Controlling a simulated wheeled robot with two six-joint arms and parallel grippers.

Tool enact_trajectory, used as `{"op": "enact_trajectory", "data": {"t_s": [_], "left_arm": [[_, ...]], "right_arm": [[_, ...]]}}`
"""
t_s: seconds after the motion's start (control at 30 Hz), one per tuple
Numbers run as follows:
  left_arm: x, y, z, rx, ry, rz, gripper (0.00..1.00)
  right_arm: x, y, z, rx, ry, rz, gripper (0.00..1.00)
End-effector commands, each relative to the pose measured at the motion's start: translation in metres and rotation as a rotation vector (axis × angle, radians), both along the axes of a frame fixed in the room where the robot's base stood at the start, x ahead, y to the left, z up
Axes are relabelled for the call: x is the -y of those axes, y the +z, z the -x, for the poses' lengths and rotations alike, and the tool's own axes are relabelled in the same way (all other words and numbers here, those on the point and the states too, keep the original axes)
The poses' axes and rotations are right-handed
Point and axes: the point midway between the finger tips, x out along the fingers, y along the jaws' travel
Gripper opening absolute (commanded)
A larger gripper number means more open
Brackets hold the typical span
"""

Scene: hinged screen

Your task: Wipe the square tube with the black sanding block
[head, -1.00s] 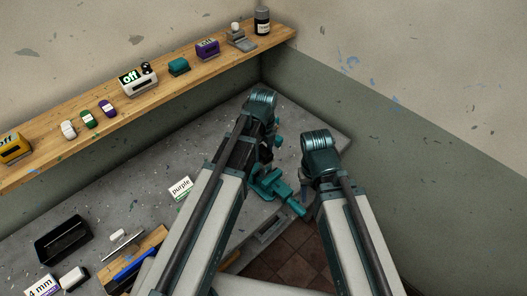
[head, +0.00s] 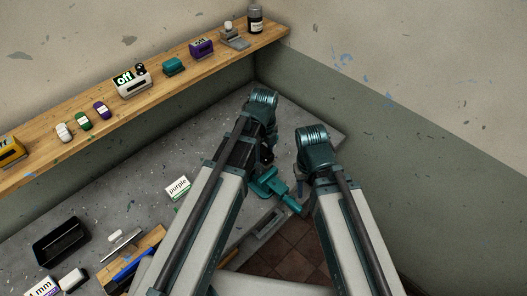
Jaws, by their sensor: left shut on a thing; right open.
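My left gripper (head: 265,148) is over the far end of the bench, mostly hidden behind its own arm and wrist. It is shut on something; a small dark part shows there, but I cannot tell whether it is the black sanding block. My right gripper (head: 300,184) is open beneath its wrist, close to a teal vise (head: 273,186) at the bench's front edge, and is largely hidden. I cannot clearly make out the square tube; the arms cover the area around the vise. I cannot tell whether anything touches it.
A wooden shelf (head: 100,128) with several small items runs along the back wall. The bench's middle left is fairly clear.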

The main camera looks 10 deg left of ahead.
Motion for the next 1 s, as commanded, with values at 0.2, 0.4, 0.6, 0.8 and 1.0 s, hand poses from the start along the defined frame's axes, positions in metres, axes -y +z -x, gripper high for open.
{"op": "enact_trajectory", "data": {"t_s": [0.2, 0.4, 0.6, 0.8, 1.0], "left_arm": [[0.000, 0.027, 0.000, 0.000, 0.000, 0.000, 0.12], [0.000, 0.041, 0.000, 0.001, 0.000, -0.001, 0.12], [0.000, 0.040, 0.000, 0.001, 0.000, -0.001, 0.12], [0.000, 0.040, 0.000, 0.001, 0.000, -0.001, 0.12], [0.000, 0.040, 0.000, 0.001, 0.000, -0.001, 0.12]], "right_arm": [[0.000, 0.027, 0.000, 0.000, 0.000, 0.000, 0.50], [0.000, 0.041, 0.000, 0.000, 0.000, 0.000, 0.50], [0.000, 0.040, 0.000, 0.000, 0.000, 0.000, 0.50], [0.000, 0.039, 0.000, 0.000, 0.000, 0.000, 0.50], [0.000, 0.040, 0.000, 0.000, 0.000, 0.000, 0.50]]}}
